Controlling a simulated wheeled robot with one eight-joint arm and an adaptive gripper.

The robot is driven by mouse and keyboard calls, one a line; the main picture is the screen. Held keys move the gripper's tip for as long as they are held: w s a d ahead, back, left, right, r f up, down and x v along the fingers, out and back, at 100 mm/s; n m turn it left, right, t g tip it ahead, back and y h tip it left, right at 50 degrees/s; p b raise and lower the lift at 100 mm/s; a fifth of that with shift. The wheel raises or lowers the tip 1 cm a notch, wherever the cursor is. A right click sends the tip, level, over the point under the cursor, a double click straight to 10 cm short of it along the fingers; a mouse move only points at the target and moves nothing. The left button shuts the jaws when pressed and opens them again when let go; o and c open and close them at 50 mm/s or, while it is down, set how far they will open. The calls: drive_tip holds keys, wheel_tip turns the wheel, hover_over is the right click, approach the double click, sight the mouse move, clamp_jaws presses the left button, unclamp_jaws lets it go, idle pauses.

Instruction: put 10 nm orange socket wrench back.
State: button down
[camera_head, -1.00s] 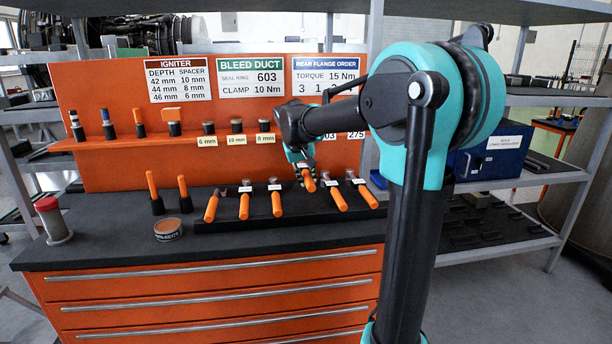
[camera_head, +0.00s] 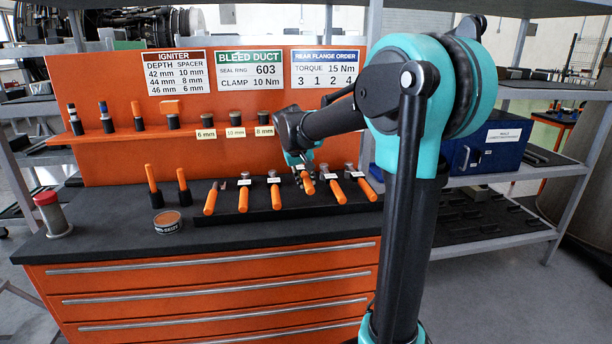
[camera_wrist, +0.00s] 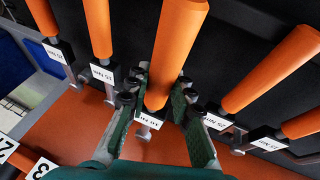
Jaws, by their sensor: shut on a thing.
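My gripper (camera_head: 303,172) is shut on an orange-handled wrench (camera_head: 308,185), low over the black rack (camera_head: 238,217) on the workbench. In the wrist view the green finger pads of my gripper (camera_wrist: 158,100) stand on both sides of this wrench (camera_wrist: 178,50). A white label shows at its metal end; it appears upside down and seems to read 10 Nm. The held wrench lies in line with its neighbours, between one orange wrench (camera_head: 275,197) on the left and another (camera_head: 338,192) on the right. Whether it touches the rack is hidden.
Two upright orange-handled tools (camera_head: 151,179), a round tin (camera_head: 167,222) and a red-capped container (camera_head: 52,215) stand left. An orange board with signs (camera_head: 248,71) and a shelf rises behind.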

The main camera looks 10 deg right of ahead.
drive_tip(key=shift+f, duration=2.15)
idle(1.1)
drive_tip(key=c, duration=1.3)
unclamp_jaws()
drive_tip(key=shift+o, duration=0.2)
drive_tip(key=v, duration=1.2)
drive_tip(key=shift+s, duration=0.1)
